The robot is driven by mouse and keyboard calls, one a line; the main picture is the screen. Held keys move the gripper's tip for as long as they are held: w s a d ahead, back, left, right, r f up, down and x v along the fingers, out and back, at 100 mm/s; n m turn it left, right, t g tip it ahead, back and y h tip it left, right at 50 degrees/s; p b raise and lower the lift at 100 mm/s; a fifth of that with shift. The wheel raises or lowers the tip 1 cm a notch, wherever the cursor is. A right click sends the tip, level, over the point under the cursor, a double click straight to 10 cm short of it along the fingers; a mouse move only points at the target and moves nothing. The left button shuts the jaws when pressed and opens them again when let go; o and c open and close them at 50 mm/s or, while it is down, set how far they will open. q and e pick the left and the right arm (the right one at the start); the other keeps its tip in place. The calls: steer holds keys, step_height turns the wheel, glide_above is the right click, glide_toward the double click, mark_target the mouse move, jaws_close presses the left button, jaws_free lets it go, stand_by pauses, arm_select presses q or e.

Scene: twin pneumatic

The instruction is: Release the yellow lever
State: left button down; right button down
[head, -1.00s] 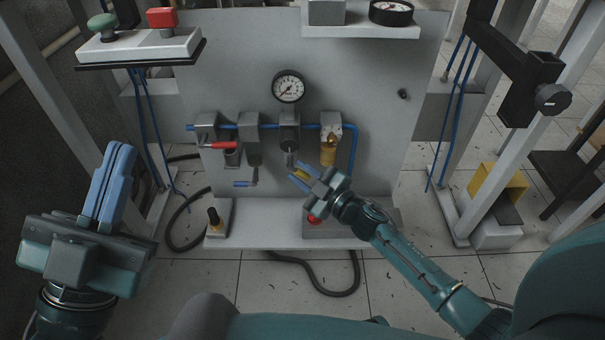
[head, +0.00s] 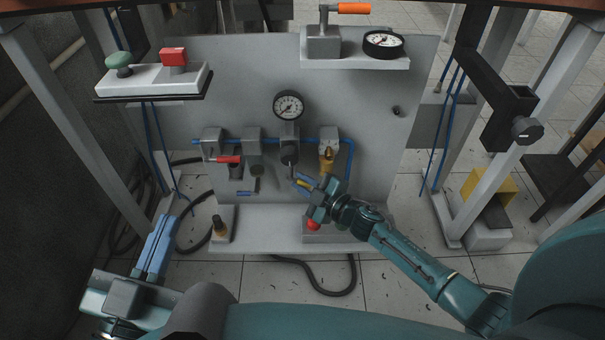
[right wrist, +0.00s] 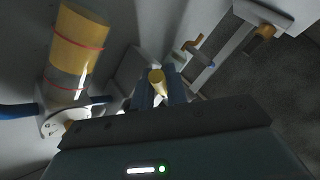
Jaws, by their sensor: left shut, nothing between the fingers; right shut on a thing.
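The yellow lever (head: 302,185) is below the round gauge on the grey panel, between the fingers of my right gripper (head: 305,183). In the right wrist view its yellow tip (right wrist: 156,80) shows between the blue fingers (right wrist: 160,95), which are shut on it. The fingers hide much of the lever. My left gripper (head: 168,222) is shut and empty at the lower left, in front of the panel and apart from it.
The panel carries a gauge (head: 289,105), a red lever (head: 229,159), a blue lever (head: 244,193) and a yellow cylinder (head: 326,163). A red button (head: 313,224) sits below my right gripper. A black-topped post (head: 218,224) stands on the ledge. A shelf above holds an orange-handled valve (head: 353,8).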

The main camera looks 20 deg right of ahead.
arm_select(q)
steer(key=shift+s+f+y, duration=0.1)
steer(key=shift+f+y, duration=0.15)
steer(key=shift+y, duration=0.05)
arm_select(e)
steer(key=c, duration=1.4)
jaws_free()
arm_select(q)
steer(key=shift+r, duration=0.1)
arm_select(e)
steer(key=shift+s+d+r, duration=0.1)
steer(key=shift+s+d, duration=0.1)
steer(key=shift+s, duration=0.15)
arm_select(q)
steer(key=p, duration=0.4)
steer(key=shift+s+a+m+g+y, duration=0.15)
steer(key=shift+a+m+g+y, duration=0.15)
steer(key=shift+a, duration=0.1)
arm_select(e)
steer(key=v, duration=1.2)
steer(key=shift+s, duration=0.15)
